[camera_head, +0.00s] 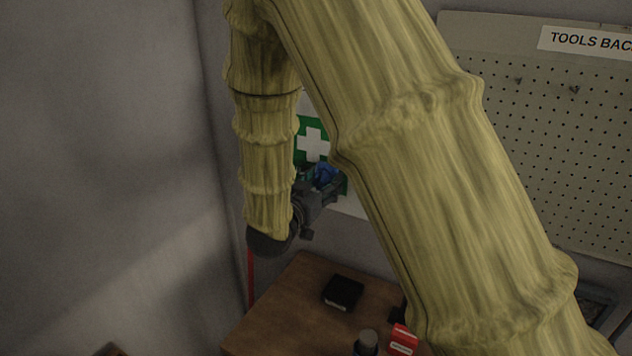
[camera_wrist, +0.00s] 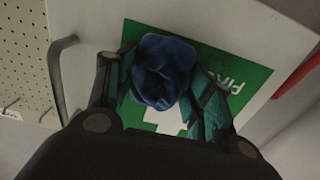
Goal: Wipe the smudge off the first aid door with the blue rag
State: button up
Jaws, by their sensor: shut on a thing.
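The first aid door (camera_wrist: 90,30) is white with a green panel that bears a white cross and lettering. In the head view, part of its green sign (camera_head: 312,140) shows between my arm links. My gripper (camera_wrist: 160,85) is shut on the crumpled blue rag (camera_wrist: 163,70), which is in front of the green panel. The rag also shows in the head view (camera_head: 324,176), at the lower part of the sign. I cannot tell whether the rag touches the door. No smudge is visible; the rag, gripper and arm hide part of the door.
A grey door handle (camera_wrist: 60,75) stands out beside the sign. A pegboard (camera_head: 545,130) labelled for tools hangs to the right. Below, a wooden table (camera_head: 275,315) holds a black box (camera_head: 343,292), a red box (camera_head: 402,340) and a dark round object (camera_head: 366,342).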

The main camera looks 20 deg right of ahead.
jog(key=shift+s+d, duration=0.2)
jog(key=shift+s, duration=0.05)
jog(key=w+a+p, duration=0.1)
jog(key=w+a, duration=0.6)
jog(key=w, duration=0.2)
jog(key=shift+r, duration=0.2)
dwell(1.2)
jog(key=shift+s+d+b, duration=0.1)
jog(key=shift+s+d, duration=0.75)
jog(key=shift+s, duration=0.2)
jog(key=shift+s+d+b, duration=0.15)
jog(key=shift+s+d, duration=0.7)
jog(key=shift+s, duration=0.25)
jog(key=shift+s+d+b, duration=0.1)
jog(key=shift+s+d, duration=0.75)
jog(key=shift+s, duration=0.2)
jog(key=shift+s+d, duration=0.45)
jog(key=shift+s, duration=0.25)
jog(key=shift+s+d, duration=0.45)
jog(key=shift+s, duration=0.2)
